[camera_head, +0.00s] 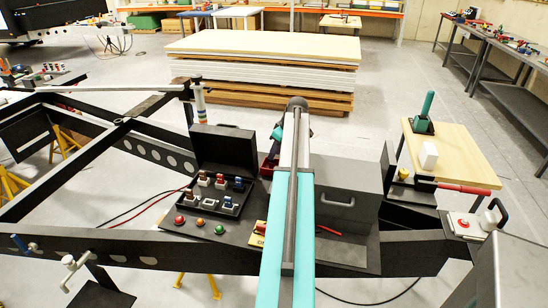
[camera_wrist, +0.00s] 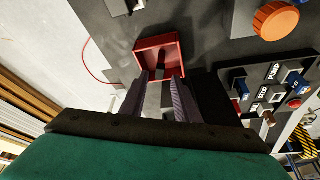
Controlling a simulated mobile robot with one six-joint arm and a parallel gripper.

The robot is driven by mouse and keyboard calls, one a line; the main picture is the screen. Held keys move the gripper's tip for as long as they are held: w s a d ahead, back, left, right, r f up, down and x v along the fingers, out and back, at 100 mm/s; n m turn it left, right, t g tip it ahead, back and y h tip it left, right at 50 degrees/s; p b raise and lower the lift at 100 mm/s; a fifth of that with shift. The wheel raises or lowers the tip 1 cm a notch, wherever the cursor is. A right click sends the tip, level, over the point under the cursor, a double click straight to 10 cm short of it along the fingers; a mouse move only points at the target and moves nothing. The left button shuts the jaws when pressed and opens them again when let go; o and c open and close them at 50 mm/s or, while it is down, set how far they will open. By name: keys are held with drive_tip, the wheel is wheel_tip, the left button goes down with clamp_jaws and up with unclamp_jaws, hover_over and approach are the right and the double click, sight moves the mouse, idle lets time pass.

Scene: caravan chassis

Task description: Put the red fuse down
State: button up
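My gripper (camera_wrist: 161,78) is over a small red open-topped tray (camera_wrist: 143,48) in the wrist view. Its two fingers stand apart, and I make out no red fuse between them. A small dark patch shows inside the tray; I cannot tell whether it is shadow or an object. Which is the task's red fuse I cannot tell.
A grey metal box (camera_head: 345,190) stands just right of my arm. The raised case lid is left of it. Coloured buttons (camera_head: 200,222) line the front of the panel. An orange knob (camera_wrist: 276,20) is near the tray. A wooden table (camera_head: 455,155) stands at right.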

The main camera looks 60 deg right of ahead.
drive_tip(key=b+v, duration=0.1)
drive_tip(key=v, duration=0.7)
drive_tip(key=shift+r, duration=0.2)
idle(0.6)
